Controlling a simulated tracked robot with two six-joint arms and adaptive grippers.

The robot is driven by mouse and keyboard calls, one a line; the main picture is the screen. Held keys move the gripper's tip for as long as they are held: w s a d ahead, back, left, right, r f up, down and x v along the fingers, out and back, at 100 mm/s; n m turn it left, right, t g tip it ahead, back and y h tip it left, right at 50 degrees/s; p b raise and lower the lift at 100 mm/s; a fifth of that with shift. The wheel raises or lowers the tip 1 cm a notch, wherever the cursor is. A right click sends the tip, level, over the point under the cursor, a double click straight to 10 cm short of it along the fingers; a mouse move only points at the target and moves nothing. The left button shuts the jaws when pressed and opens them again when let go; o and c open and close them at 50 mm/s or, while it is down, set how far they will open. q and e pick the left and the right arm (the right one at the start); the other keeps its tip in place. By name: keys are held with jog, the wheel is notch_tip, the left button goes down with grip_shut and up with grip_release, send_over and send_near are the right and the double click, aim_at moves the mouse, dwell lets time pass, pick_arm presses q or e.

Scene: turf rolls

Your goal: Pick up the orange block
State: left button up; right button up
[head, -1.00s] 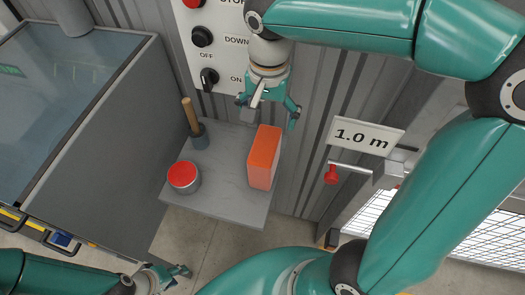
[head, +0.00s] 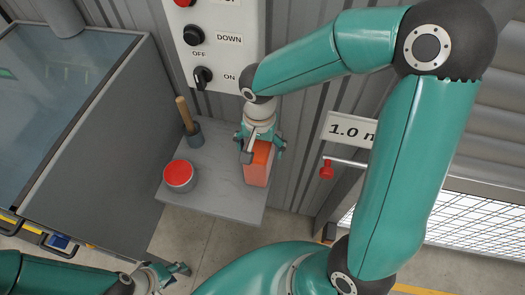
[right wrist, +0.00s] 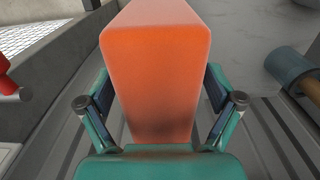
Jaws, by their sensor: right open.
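The orange block (head: 257,170) stands upright on a small grey shelf (head: 208,190), near its right end. My right gripper (head: 262,150) is above the block in the head view and hides its upper part. In the right wrist view the block (right wrist: 157,75) lies between the two open fingers of the right gripper (right wrist: 160,105), with a narrow gap seen at each side. My left gripper (head: 168,275) is low at the bottom left of the head view, away from the shelf; its finger opening is too small to tell.
A red-topped round tin (head: 179,176) and a grey cup with a wooden handle (head: 194,132) share the shelf. A control panel (head: 215,45) is on the wall behind. A red-knobbed lever (head: 326,170) is to the right, below the "1.0 m" sign (head: 350,131).

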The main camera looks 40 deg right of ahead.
jog(key=shift+f, duration=0.4)
jog(key=c, duration=1.3)
jog(key=shift+r, duration=0.15)
